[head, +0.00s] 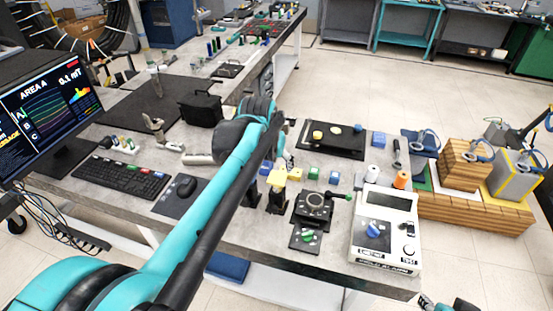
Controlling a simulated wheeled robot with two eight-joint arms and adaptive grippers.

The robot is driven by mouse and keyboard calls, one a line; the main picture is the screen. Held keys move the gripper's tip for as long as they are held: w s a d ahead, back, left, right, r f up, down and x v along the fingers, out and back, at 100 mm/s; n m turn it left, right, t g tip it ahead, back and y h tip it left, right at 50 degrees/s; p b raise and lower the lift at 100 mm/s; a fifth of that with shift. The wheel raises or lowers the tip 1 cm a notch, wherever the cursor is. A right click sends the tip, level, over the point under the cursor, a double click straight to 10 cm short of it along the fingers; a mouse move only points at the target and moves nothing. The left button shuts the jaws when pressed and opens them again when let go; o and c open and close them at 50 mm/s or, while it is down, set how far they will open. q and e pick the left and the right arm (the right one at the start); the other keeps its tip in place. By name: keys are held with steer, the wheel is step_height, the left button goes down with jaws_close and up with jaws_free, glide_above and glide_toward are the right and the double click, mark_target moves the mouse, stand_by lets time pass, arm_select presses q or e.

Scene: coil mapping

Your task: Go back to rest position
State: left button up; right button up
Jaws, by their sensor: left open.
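My left arm reaches in from the lower left, bends over the bench and hides part of it. My left gripper (278,172) shows small and partly covered beyond the bend, above the bench near small yellow-topped black parts (277,197). It is open, and I see nothing held in it. A piece of my right arm or gripper (430,301) shows at the bottom edge, right of centre, mostly cut off. Its fingers cannot be made out. The grey workbench (330,262) lies under the left arm.
A white meter box (386,228) stands at the bench's front right corner. A black dial device (315,206) and small coloured blocks lie close to the left gripper. A monitor (45,115), keyboard (122,182) and mouse (186,186) are at left. Wooden blocks (462,165) stand at right.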

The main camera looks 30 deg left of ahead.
arm_select(q)
steer(key=s+d+f+m+t, duration=0.1)
steer(key=s+d+f, duration=0.2)
steer(key=s+d, duration=0.4)
steer(key=s+d+f+m+t+h, duration=0.1)
steer(key=s+d+f+t, duration=0.1)
steer(key=s+d, duration=0.5)
steer(key=shift+s+f+m, duration=0.3)
steer(key=shift+f, duration=0.6)
